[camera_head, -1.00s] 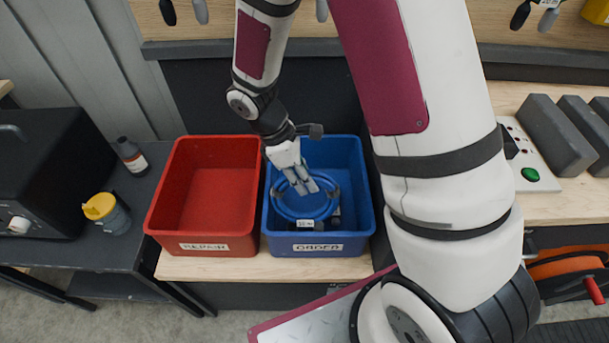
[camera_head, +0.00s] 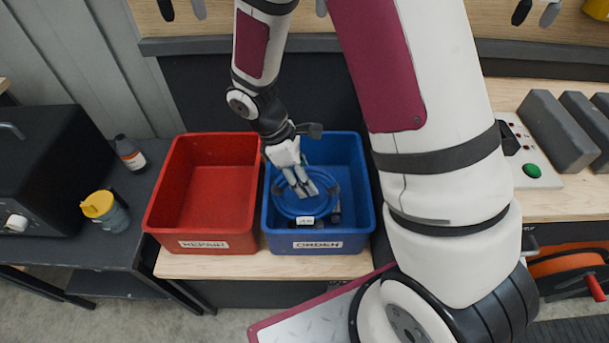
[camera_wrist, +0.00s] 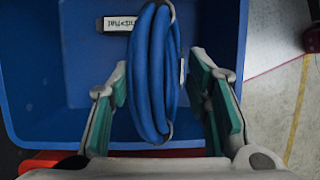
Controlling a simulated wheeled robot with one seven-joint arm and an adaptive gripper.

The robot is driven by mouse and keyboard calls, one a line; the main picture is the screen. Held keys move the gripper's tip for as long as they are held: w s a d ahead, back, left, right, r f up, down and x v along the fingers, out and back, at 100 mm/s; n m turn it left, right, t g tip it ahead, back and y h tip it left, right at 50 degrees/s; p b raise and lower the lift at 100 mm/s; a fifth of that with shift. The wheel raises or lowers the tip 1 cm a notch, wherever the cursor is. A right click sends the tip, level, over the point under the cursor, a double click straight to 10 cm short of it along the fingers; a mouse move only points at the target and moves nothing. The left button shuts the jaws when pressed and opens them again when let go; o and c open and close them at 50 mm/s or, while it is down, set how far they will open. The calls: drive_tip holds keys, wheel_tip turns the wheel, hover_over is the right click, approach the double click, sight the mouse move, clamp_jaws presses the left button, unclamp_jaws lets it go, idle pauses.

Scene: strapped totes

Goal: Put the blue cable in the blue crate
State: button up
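The blue cable (camera_head: 290,208) is a coil with a small white tag, inside the blue crate (camera_head: 318,245), whose front label looks like "ORDER". The wrist view shows the cable (camera_wrist: 152,70) nearly edge-on, with dark ties, and the crate (camera_wrist: 30,100) around it. My gripper (camera_head: 305,188) reaches down into the crate at the coil. In the wrist view my gripper (camera_wrist: 163,90) is open, with green-padded fingers on either side of the cable. A gap shows on the right side; the left finger is very close to the cable. Whether the coil rests on the crate floor is unclear.
A red crate (camera_head: 205,244) labelled "REPAIR" stands directly left, empty. A small dark labelled item (camera_wrist: 118,23) lies in the blue crate. A bottle (camera_head: 130,153) and a yellow-topped container (camera_head: 105,212) stand on the dark left bench.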

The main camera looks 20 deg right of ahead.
idle(0.3)
drive_tip(key=v, duration=1.2)
idle(0.8)
drive_tip(key=s+d+r+m+t+y+p, duration=0.1)
drive_tip(key=s+d+r+m+p, duration=0.15)
drive_tip(key=s+r, duration=0.4)
drive_tip(key=s+d+r+m+t+y+p, duration=0.1)
drive_tip(key=s+d+r+m+t+p, duration=0.2)
drive_tip(key=r, duration=0.7)
drive_tip(key=s+r+m+t+y+p, duration=0.2)
drive_tip(key=s+r+m, duration=0.6)
drive_tip(key=s, duration=0.5)
drive_tip(key=shift+s+r+t+p, duration=0.3)
drive_tip(key=shift+r+p, duration=0.2)
drive_tip(key=shift+p, duration=0.15)
